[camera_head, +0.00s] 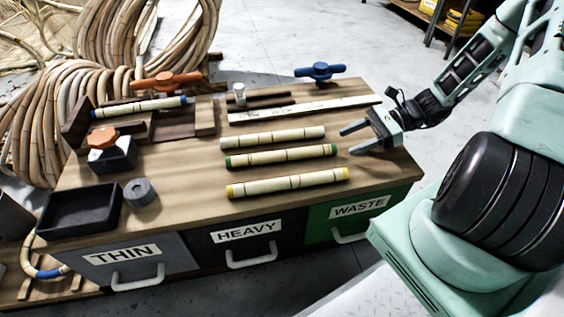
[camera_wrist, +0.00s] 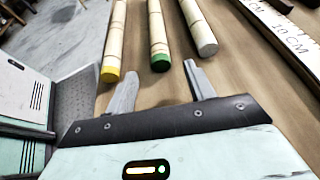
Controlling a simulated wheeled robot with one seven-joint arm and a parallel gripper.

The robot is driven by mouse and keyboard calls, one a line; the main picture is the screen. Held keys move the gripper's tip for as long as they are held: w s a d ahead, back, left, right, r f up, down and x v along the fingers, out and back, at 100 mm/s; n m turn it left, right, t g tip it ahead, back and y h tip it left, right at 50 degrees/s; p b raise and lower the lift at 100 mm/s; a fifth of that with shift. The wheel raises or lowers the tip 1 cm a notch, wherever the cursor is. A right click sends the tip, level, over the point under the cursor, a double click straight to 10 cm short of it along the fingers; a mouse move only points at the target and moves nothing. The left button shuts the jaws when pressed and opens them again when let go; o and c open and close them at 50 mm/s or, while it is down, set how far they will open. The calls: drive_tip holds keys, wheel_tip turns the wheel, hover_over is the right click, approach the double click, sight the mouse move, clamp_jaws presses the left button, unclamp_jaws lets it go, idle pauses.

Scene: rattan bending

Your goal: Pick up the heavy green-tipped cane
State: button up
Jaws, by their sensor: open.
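The green-tipped cane (camera_head: 281,156) lies on the bench top, the middle one of three short canes. It also shows in the wrist view (camera_wrist: 156,32), its green end (camera_wrist: 160,62) facing my gripper. My gripper (camera_head: 353,142) is open and empty near the right ends of the canes. In the wrist view my gripper (camera_wrist: 157,82) has its fingers spread, with the green end a little beyond and between the fingertips. No contact with a cane shows.
A yellow-tipped cane (camera_head: 288,183) lies nearer the bench front and a white-tipped cane (camera_head: 272,138) farther back. A ruler (camera_head: 300,110) lies behind them. Drawers labelled THIN (camera_head: 125,254), HEAVY (camera_head: 246,232) and WASTE (camera_head: 358,207) are shut below. A black tray (camera_head: 80,210) stands left.

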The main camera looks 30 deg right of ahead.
sight(328, 146)
drive_tip(key=b+x, duration=0.2)
drive_tip(key=x, duration=0.1)
drive_tip(key=b+x, duration=0.2)
drive_tip(key=x, duration=0.2)
drive_tip(key=shift+w+a+r, duration=0.1)
drive_tip(key=shift+a+r, duration=0.1)
drive_tip(key=shift+a, duration=0.05)
drive_tip(key=shift+w+a, duration=0.1)
drive_tip(key=shift+a, duration=0.15)
drive_tip(key=c, duration=1.1)
